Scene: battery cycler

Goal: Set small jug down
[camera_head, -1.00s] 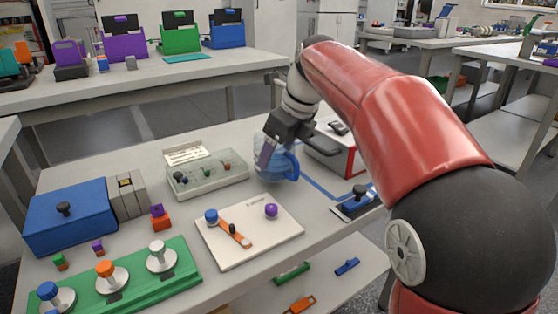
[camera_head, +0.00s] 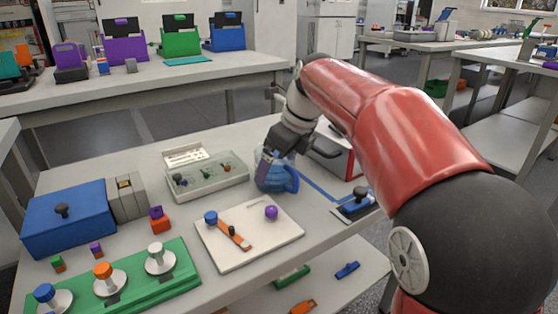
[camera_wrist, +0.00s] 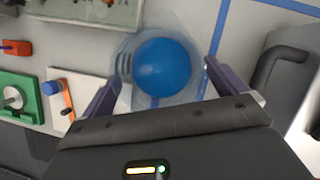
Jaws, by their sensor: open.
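The small jug (camera_head: 270,178) is clear with blue in it and a blue handle on its right side. It stands upright on the grey bench, behind the white board. My gripper (camera_head: 268,160) is over it, with a finger down along the jug's side. In the wrist view the jug (camera_wrist: 163,66) is seen from above, with its round blue inside between the two purple fingers of my gripper (camera_wrist: 162,78). The fingers are spread to either side of it. Whether either finger touches the jug is hard to tell.
A clear tray with small knobs (camera_head: 210,178) is close on the jug's left. A red-and-white box (camera_head: 343,160) stands behind on the right. A white board (camera_head: 245,250) with a purple knob lies in front. Blue tape (camera_head: 318,188) runs along the bench to the right.

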